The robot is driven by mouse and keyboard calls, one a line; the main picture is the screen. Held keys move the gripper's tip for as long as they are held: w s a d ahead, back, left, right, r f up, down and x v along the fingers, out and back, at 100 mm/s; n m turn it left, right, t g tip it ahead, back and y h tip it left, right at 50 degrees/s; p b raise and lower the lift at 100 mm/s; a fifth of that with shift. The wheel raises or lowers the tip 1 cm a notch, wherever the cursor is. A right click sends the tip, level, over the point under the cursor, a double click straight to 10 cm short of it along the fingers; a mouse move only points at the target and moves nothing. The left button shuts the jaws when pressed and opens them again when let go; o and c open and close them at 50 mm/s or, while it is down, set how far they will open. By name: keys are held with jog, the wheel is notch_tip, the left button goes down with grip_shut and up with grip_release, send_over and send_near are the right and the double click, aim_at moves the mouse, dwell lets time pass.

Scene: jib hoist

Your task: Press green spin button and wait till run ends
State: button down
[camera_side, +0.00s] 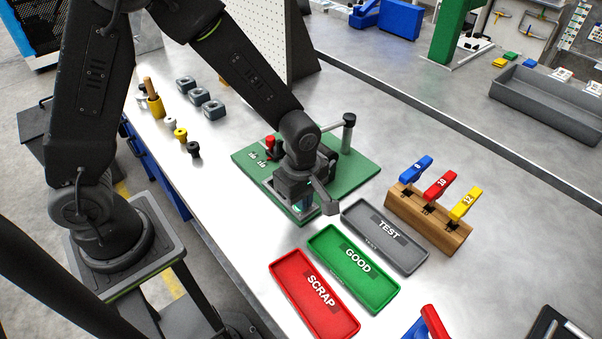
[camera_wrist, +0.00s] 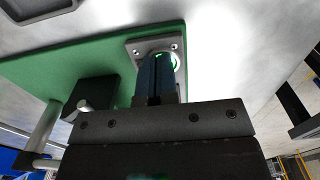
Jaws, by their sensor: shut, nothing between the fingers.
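The green spin button is mostly hidden behind my fingertips. Its lit green ring (camera_wrist: 174,57) shows in the wrist view, set in a grey square plate (camera_wrist: 140,46) with screws at the corners. The plate sits on a green base (camera_side: 362,172), which also shows in the wrist view (camera_wrist: 60,62). My gripper (camera_side: 303,208) points down over the near corner of the base. Its blue-dark fingers (camera_wrist: 157,62) are shut with nothing between them, and their tips are at the ring. I cannot tell whether they press the button.
A red knob (camera_side: 270,142) and a grey post (camera_side: 348,134) stand on the base. Close by are a grey TEST tray (camera_side: 408,262), a green GOOD tray (camera_side: 373,295), a red SCRAP tray (camera_side: 325,325) and a wooden block (camera_side: 440,232) with coloured handles.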

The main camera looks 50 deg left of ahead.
notch_tip(320, 180, up, 14)
jog(key=shift+f, duration=0.15)
dwell(0.4)
jog(key=s+a+r+m+t, duration=0.2)
jog(key=s+a+r+m, duration=0.2)
jog(key=m, duration=0.5)
jog(key=s+a+r+m+t, duration=0.3)
jog(key=s+a+r+m, duration=0.1)
jog(key=s+m, duration=0.5)
jog(key=shift+r, duration=0.35)
jog(key=c, duration=1.8)
grip_release()
jog(key=shift+c, duration=0.2)
